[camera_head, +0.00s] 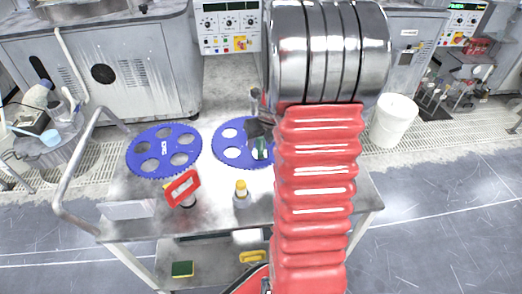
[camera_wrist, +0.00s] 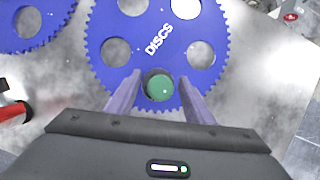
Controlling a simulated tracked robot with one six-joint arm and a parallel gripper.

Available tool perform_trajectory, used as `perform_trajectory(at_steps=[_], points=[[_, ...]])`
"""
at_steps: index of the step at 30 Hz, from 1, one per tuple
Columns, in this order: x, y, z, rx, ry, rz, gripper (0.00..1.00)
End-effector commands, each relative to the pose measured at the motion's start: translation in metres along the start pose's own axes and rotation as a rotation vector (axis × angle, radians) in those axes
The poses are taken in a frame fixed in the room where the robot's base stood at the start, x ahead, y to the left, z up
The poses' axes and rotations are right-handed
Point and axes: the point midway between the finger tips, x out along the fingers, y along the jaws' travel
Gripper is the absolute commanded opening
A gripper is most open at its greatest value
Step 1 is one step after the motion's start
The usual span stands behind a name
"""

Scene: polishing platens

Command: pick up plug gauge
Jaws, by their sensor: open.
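The plug gauge appears to be the green round-topped piece (camera_wrist: 160,88), seen end-on within a dark ring at one hole of a blue toothed disc (camera_wrist: 112,22) in the wrist view. My gripper (camera_wrist: 159,81) is open, with one finger on each side of the green piece and gaps between. In the head view the green piece (camera_head: 259,149) stands at the right blue disc (camera_head: 229,136), just below the dark end of my arm. My red arm covers the disc's right part. I cannot tell the finger height above the disc.
A second blue disc (camera_head: 163,150) lies to the left on the metal cart (camera_head: 215,185). A white bucket (camera_head: 394,120) stands beyond the cart's right side.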

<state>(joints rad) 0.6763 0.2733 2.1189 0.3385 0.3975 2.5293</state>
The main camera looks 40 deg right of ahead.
Motion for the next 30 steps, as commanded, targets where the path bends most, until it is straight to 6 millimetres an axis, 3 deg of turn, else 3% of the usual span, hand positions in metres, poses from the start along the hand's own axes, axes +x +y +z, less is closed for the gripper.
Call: perform_trajectory(at_steps=[8, 27, 30], points=[[-0.0002, 0.0001, 0.0, 0.0, 0.0, 0.0, 0.46], [-0.0002, 0.0, 0.0, 0.0, 0.0, 0.0, 0.01], [-0.0002, 0.0, 0.0, 0.0, 0.0, 0.0, 0.0]])
